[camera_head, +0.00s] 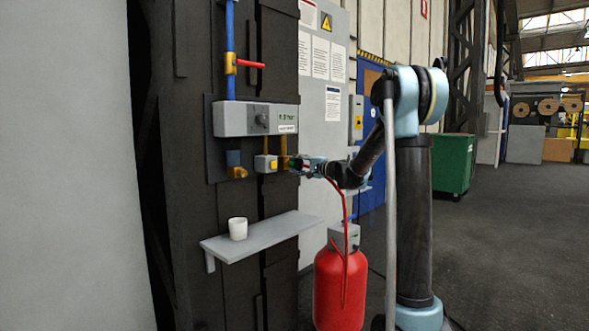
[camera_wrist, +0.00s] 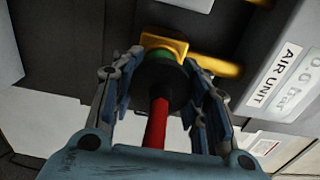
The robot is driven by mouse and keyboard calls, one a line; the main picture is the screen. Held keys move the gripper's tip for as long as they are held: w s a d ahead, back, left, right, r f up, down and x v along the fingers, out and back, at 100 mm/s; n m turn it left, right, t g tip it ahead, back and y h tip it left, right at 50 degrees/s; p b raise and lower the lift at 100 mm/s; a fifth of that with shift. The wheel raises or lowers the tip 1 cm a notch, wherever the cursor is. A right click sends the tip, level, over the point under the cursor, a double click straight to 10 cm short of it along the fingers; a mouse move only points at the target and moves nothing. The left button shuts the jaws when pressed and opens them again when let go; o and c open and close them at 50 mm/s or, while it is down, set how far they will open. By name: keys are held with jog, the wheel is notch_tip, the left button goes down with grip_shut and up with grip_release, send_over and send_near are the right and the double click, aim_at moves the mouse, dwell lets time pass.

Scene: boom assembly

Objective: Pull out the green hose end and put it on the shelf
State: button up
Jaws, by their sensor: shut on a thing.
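The green hose end shows in the wrist view as a black sleeve (camera_wrist: 162,84) with a green ring around its front. It points straight at a yellow fitting (camera_wrist: 164,43) and meets it, with no gap that I can see. My gripper (camera_wrist: 166,70) is shut on the hose end, one finger on each side. In the head view my gripper (camera_head: 298,165) is at the yellow fittings below the grey air unit (camera_head: 250,119). The grey shelf (camera_head: 272,234) is on the dark wall, lower and to the left of my gripper.
A white cup (camera_head: 238,229) stands on the shelf's left part; its right part is bare. A red hose (camera_head: 343,200) hangs from my gripper towards a red cylinder (camera_head: 338,290) on the floor. A blue pipe with a red-handled valve (camera_head: 232,64) rises above the unit.

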aim_at(303, 165)
jog(key=shift+v, duration=2.6)
